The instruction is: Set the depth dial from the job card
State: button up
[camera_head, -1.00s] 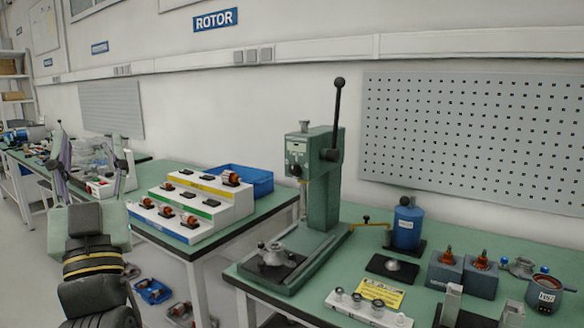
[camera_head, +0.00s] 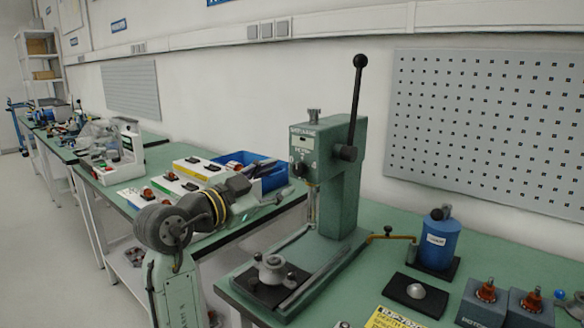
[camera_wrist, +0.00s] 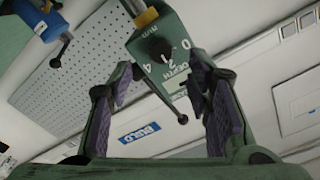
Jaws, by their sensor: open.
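The green press (camera_head: 337,180) stands on the near bench, with its round black depth dial (camera_head: 299,169) on the front face. In the wrist view the depth dial (camera_wrist: 160,49) shows upside down beside the marks 0, 2 and 4; its exact setting is too small to tell. My gripper (camera_head: 284,194) is to the left of the press, apart from the dial. In the wrist view my gripper (camera_wrist: 160,85) is open and empty, its purple-padded fingers framing the press head. A yellow card (camera_head: 390,319), probably the job card, is cut by the bottom edge; its text is unreadable.
The press's long lever (camera_head: 357,95) rises above its head. A blue pot (camera_head: 437,244) with a brass arm stands right of the press. Stator parts (camera_head: 483,303) sit at the lower right. A blue bin (camera_head: 250,166) is on the bench behind my arm.

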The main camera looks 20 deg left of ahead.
aim_at(296, 171)
jog(key=p+x, duration=0.1)
jog(key=x, duration=0.4)
jog(key=shift+w+d, duration=0.1)
jog(key=shift+w, duration=0.25)
jog(key=shift+c, duration=0.4)
grip_shut()
